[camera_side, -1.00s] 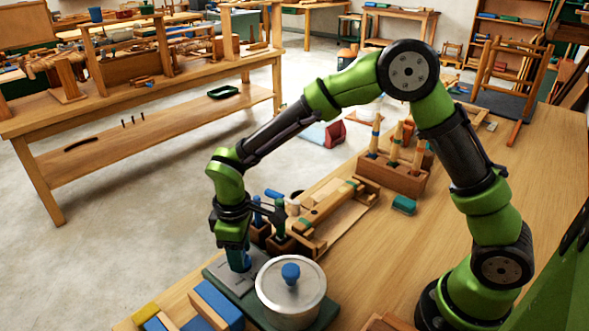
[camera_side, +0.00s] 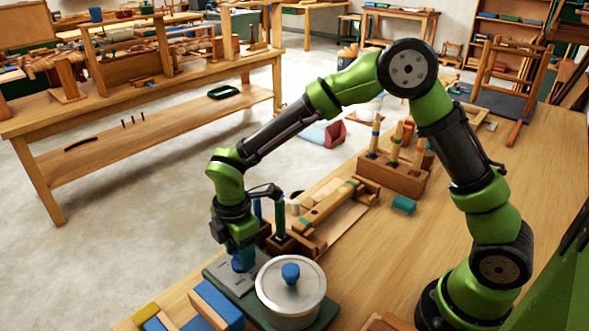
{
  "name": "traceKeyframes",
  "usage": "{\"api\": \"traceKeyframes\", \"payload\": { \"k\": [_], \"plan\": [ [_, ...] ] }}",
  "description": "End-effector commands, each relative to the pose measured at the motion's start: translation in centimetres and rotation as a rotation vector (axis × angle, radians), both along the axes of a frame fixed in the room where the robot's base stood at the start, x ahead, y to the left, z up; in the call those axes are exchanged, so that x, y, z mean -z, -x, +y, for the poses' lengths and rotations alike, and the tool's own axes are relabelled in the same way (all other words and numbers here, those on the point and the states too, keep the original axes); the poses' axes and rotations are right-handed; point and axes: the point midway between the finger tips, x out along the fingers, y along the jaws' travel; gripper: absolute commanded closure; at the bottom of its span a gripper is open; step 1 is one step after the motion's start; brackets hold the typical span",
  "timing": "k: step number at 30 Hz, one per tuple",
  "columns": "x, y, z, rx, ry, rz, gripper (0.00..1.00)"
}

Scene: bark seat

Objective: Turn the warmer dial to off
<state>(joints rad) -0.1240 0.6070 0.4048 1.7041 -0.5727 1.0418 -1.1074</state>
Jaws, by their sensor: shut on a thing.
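The warmer is a dark green base (camera_side: 219,270) with a grey panel at the front of the bench. A round metal pot (camera_side: 290,291) with a blue knob on its lid stands on it.
Close behind the gripper are a small wooden holder with tools (camera_side: 280,240) and a long wooden piece (camera_side: 326,206). Blue and wooden blocks (camera_side: 216,304) lie at the front left.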

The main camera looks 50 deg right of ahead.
Motion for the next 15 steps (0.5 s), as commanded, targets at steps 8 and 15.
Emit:
{"api": "traceKeyframes", "payload": {
  "k": [8, 15],
  "plan": [
    [-0.14, -0.08, 0.04, -0.089, -0.002, -0.003, 0.84],
    [-0.14, -0.09, 0.06, -0.11, -0.002, -0.003, 0.84]
  ]
}}
